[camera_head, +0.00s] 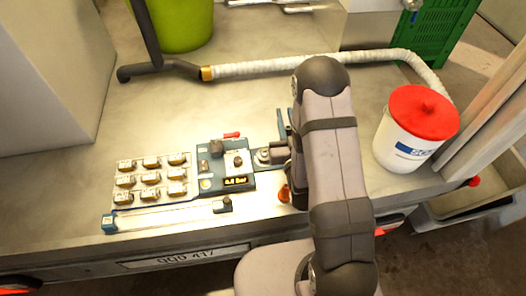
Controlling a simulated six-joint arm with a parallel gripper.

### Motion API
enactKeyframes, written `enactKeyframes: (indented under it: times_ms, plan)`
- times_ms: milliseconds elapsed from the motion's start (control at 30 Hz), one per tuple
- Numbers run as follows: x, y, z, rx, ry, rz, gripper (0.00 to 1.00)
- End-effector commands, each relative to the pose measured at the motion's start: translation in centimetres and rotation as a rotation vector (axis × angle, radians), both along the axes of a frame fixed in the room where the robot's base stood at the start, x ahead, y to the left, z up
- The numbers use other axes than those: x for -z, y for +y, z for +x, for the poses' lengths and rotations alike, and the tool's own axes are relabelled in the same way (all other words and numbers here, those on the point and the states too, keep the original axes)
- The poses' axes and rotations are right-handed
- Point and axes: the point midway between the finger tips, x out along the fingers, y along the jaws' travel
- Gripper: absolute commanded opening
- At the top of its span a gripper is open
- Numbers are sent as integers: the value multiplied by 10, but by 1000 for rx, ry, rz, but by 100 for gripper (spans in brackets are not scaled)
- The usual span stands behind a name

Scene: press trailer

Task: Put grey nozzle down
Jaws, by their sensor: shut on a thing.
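My arm stands in front of the table and mostly covers my gripper (284,151), which shows only in part at the arm's left edge, beside the blue press plate (234,177). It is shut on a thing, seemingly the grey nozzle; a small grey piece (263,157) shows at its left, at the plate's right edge. The fingertips and the exact grasp are hidden or too small to make out. Whether the grey piece touches the plate, I cannot tell.
A pale tray (152,197) with several small dark parts lies left of the plate. A slide rail (165,216) runs in front. A white hose (300,67) with a dark tube crosses the back. A red-lidded bucket (394,146) stands right.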

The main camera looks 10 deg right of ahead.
Motion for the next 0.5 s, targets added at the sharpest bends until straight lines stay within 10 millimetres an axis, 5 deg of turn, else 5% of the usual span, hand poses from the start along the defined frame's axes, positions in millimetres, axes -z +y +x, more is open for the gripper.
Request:
enactKeyframes:
  times_ms: [500]
  plan:
    - [-54,-29,33,26,-15,-2,0]
